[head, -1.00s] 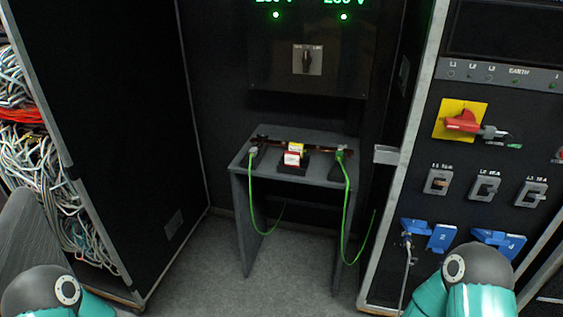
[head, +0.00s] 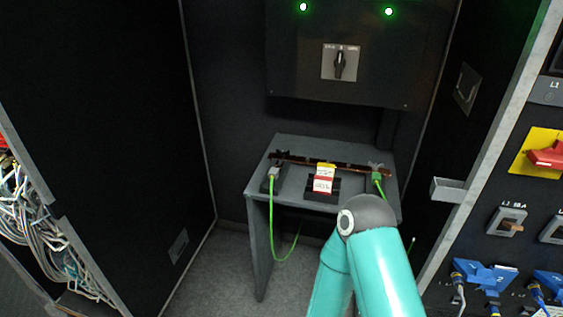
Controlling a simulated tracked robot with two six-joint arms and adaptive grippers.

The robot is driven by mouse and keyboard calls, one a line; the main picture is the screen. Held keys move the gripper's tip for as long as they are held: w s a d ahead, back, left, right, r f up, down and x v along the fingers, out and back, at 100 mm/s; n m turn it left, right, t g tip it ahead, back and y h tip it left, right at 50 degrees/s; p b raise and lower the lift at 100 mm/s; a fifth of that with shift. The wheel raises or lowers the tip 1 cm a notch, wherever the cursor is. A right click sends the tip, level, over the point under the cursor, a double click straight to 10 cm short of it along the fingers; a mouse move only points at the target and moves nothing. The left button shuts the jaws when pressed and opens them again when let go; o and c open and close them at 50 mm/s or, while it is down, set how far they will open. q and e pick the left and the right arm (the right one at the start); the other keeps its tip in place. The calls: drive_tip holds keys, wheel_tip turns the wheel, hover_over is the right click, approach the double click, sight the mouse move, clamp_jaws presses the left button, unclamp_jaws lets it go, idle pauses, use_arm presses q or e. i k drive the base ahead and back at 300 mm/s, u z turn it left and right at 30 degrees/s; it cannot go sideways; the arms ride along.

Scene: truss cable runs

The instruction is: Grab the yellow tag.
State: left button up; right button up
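A small yellow tag (head: 326,169) sits at the middle of a dark reddish-brown bar (head: 345,165) on a small grey table (head: 300,147). A red and white tag (head: 322,185) is right below it in the head view, over a black block. The two tags look to touch or overlap; I cannot tell which. A teal arm of mine with a dark grey joint rises from the bottom, right of centre, and hides the table's front right part. Neither of my grippers is in view.
Green cables (head: 272,220) hang from clamps at both ends of the bar. A black panel with a rotary switch (head: 340,63) and green lights stands behind. A cabinet with a red switch (head: 546,154) and blue parts (head: 485,275) is at right. Black cabinet wall (head: 100,110) at left.

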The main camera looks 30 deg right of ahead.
sight(327, 170)
drive_tip(key=z, duration=0.2)
drive_tip(key=i, duration=1.35)
drive_tip(key=z, duration=0.75)
